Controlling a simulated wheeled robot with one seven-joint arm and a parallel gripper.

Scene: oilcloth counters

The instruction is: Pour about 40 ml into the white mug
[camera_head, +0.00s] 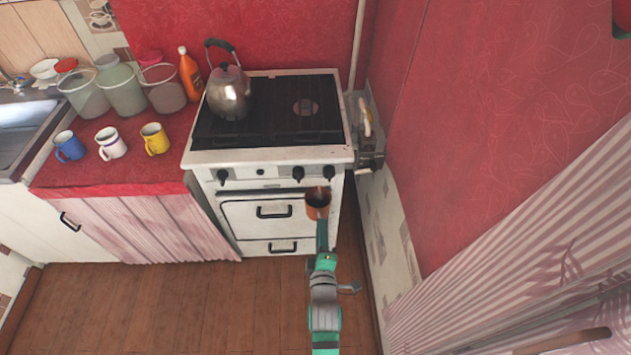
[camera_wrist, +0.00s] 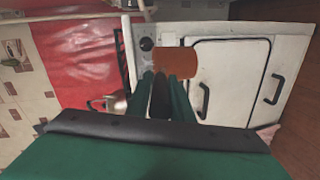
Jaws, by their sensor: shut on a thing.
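The white mug (camera_head: 110,143) stands upright on the red-covered counter at the left, between a blue mug (camera_head: 68,146) and a yellow mug (camera_head: 154,138). A small copper pot (camera_head: 317,203) is in front of the stove, held in the air by its handle. My gripper (camera_head: 322,240) is shut on that dark handle. The wrist view shows the handle between my gripper's fingers (camera_wrist: 160,88) and the copper body (camera_wrist: 176,61) beyond them. The pot's opening shows dark in the head view; I cannot tell how much liquid is inside. The white mug is not visible in the wrist view.
A white stove (camera_head: 275,182) with a metal kettle (camera_head: 228,92) on it stands between counter and right wall. Jars (camera_head: 122,92) and an orange bottle (camera_head: 189,73) stand behind the mugs. A sink (camera_head: 20,130) is at far left. The floor (camera_head: 190,310) at lower left is clear.

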